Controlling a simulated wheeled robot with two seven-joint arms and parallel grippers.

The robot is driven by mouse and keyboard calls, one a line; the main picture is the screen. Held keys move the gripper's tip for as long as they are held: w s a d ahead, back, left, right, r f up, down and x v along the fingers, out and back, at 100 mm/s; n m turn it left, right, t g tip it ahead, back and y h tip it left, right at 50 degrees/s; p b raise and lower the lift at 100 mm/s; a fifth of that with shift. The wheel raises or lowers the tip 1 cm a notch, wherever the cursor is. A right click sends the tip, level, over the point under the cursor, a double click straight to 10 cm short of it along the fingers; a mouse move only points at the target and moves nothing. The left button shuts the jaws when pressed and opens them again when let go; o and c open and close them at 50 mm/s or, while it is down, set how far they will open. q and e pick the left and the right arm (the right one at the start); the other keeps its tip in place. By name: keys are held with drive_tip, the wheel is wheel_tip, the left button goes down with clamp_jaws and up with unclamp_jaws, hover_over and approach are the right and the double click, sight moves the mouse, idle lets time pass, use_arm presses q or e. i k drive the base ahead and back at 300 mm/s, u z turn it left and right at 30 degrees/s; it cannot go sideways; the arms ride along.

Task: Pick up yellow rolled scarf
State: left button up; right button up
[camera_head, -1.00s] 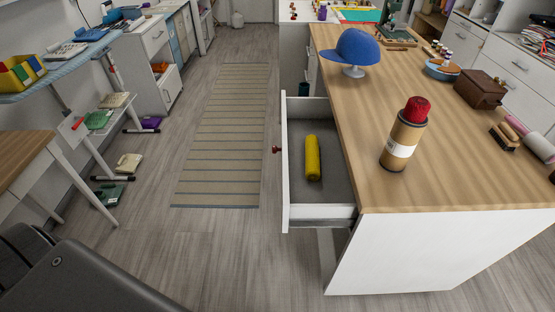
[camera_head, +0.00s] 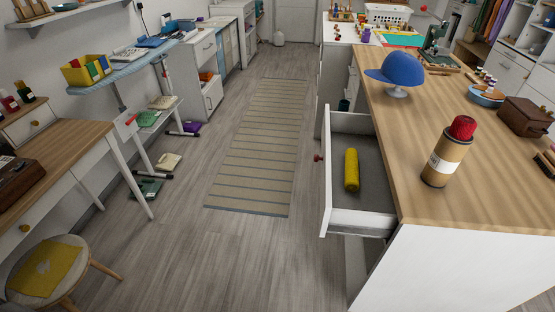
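The yellow rolled scarf (camera_head: 351,169) lies lengthwise in an open drawer (camera_head: 361,219) on the left side of the wood-topped counter. The drawer is pulled out towards the aisle, and a red knob (camera_head: 318,158) sits on its front. The scarf lies on the grey drawer floor with room around it, and nothing touches it from above. Neither of my grippers shows in the head view.
On the counter (camera_head: 440,106) stand a brown bottle with a red cap (camera_head: 447,152) and a blue cap on a stand (camera_head: 397,72). A striped rug (camera_head: 255,145) lies in the aisle. A stool with a yellow cloth (camera_head: 47,269) stands front left. Floor before the drawer is clear.

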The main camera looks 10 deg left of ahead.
sight(352, 184)
drive_tip(key=u, duration=0.95)
drive_tip(key=i, duration=0.85)
drive_tip(key=z, duration=1.3)
